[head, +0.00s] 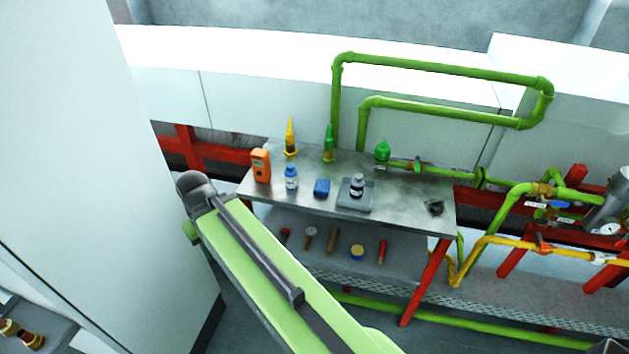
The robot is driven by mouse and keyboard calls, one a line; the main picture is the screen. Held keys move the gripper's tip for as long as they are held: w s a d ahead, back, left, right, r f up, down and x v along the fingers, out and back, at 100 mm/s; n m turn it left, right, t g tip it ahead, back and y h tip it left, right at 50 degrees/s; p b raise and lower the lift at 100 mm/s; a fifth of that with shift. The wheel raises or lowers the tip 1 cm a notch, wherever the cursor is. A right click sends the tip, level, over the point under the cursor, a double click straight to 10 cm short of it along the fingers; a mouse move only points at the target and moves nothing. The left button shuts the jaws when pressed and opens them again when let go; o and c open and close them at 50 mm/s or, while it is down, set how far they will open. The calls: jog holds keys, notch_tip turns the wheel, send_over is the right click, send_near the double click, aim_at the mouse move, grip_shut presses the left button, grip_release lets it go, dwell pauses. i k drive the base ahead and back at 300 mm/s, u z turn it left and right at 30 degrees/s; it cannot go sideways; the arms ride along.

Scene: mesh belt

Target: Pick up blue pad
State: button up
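The blue pad (322,187) is a small dark blue block lying on the metal table top (410,205), near its front edge. It sits between a blue-and-white bottle on its left and a grey scale on its right, apart from both. My green arm crosses the lower middle of the view and ends in a grey joint at the left, short of the table. My gripper is not in view, and nothing is seen touching the pad.
An orange device (261,165), a blue-and-white bottle (291,177), a yellow bottle (290,140), green bottles (328,146) and a scale (356,199) bearing a bottle share the table. Several items lie on the lower shelf (400,283). Green pipes rise behind. A white panel (80,130) stands left.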

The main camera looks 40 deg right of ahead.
aim_at(322, 187)
jog(key=u, duration=0.35)
jog(key=i, duration=0.95)
jog(key=u, duration=0.1)
